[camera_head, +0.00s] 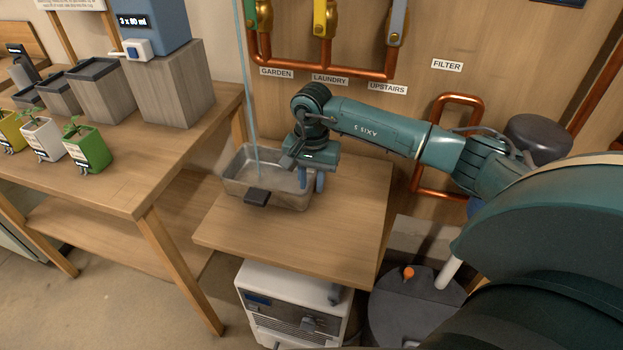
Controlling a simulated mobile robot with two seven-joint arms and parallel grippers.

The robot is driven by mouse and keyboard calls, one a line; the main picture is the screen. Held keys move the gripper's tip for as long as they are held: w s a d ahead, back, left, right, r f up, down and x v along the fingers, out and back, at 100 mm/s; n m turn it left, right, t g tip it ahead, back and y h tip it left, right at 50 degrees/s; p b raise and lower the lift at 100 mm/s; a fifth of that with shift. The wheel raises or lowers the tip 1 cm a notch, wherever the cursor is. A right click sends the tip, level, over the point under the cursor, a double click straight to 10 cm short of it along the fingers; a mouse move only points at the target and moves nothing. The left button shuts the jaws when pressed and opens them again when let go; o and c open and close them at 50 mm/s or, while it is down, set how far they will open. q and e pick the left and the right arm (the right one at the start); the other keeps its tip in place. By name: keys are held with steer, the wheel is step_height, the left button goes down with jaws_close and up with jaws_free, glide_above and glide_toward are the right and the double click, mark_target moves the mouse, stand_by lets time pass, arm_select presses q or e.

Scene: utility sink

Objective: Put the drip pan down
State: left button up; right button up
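The drip pan (234,188) is a shallow grey metal tray with a dark handle (257,197) on its near side. It sits level, seemingly on the wooden bench top (290,235); its underside is hidden. A thin pale-blue stream (249,90) comes down from above into the pan. My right gripper (312,181) points down at the pan's right wall. One blue finger is on the inner side and one on the outer side. Whether they press on the wall is too small to tell. My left gripper is out of view.
Copper pipes with valves (324,62) line the wall behind. A left table (130,180) holds planters and potted plants. A white appliance (290,300) and a dark lidded drum (410,310) stand below. The bench's front and right parts are clear.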

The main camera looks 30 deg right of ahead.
steer(key=shift+r, duration=0.25)
step_height(320, 180, up, 12)
steer(key=shift+b, duration=0.35)
steer(key=shift+f, duration=0.15)
